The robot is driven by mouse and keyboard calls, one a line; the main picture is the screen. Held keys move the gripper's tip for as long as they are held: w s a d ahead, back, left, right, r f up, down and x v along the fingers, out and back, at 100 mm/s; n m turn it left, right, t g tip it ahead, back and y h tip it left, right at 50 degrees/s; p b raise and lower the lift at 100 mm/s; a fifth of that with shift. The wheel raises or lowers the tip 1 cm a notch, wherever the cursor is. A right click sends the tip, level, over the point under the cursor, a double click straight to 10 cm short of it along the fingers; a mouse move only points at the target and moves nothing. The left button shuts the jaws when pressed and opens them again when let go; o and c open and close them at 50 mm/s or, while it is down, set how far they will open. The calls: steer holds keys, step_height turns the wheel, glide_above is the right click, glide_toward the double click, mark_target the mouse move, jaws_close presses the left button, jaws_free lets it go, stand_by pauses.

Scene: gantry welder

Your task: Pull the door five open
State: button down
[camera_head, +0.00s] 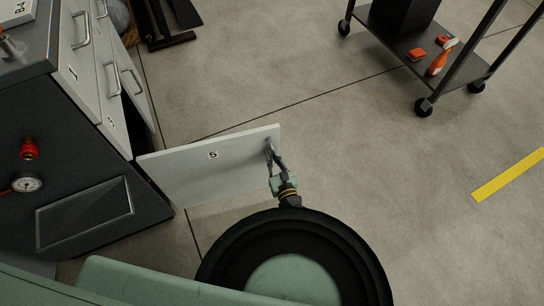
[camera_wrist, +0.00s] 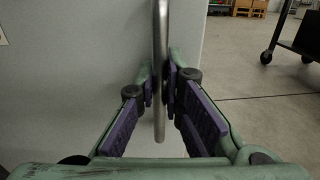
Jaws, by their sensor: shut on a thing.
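Door five (camera_head: 212,172) is a light grey panel marked "5". It is swung out from the dark cabinet (camera_head: 85,175) and stands well open, reaching right over the floor. Its handle is a vertical metal bar (camera_wrist: 160,70) near the door's free edge. My gripper (camera_head: 271,160) is at that handle; in the wrist view the two purple-padded fingers (camera_wrist: 160,85) are closed around the bar. The door face (camera_wrist: 75,80) fills the left of the wrist view. The cabinet's inside behind the door is mostly hidden.
Other drawers and doors with bar handles (camera_head: 81,29) are on the cabinet front. A red knob (camera_head: 29,149) and a gauge (camera_head: 27,183) stick out of its side. A black wheeled cart (camera_head: 425,62) with a spray bottle stands at upper right. The floor between is clear.

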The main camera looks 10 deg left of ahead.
steer(key=shift+s+d, duration=0.15)
steer(key=shift+s, duration=0.25)
steer(key=c, duration=1.7)
jaws_free()
steer(key=shift+s, duration=0.1)
